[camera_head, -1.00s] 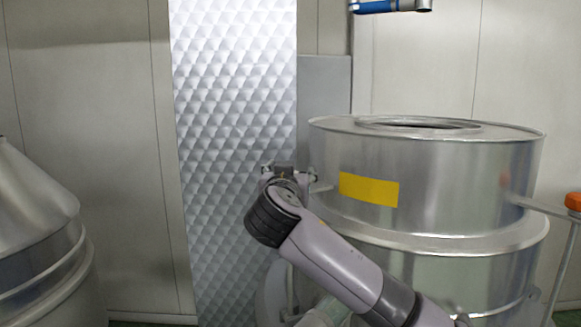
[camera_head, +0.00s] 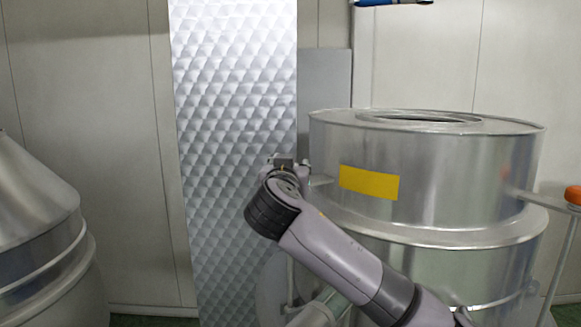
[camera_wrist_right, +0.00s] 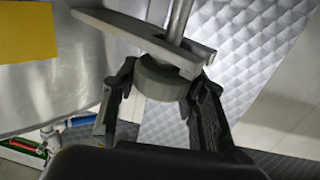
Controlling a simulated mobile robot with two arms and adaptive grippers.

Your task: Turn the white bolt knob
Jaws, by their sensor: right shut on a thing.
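The bolt knob (camera_wrist_right: 161,80) looks like a short pale grey cylinder in the right wrist view, at the end of a metal rod beside a flat grey bracket (camera_wrist_right: 150,38). My right gripper (camera_wrist_right: 165,86) has one dark finger on each side of the knob and is shut on it. In the head view my right gripper (camera_head: 284,163) is at the left side of the steel drum (camera_head: 450,170), in front of the quilted metal panel (camera_head: 228,120). The knob is too small and covered to make out there. My left gripper is in neither current view.
The drum has a yellow label (camera_head: 369,183) and a side arm with an orange cap (camera_head: 573,195) at the right. A cone-topped steel vessel (camera_head: 35,200) stands at the left. A blue object (camera_head: 385,3) shows at the top edge.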

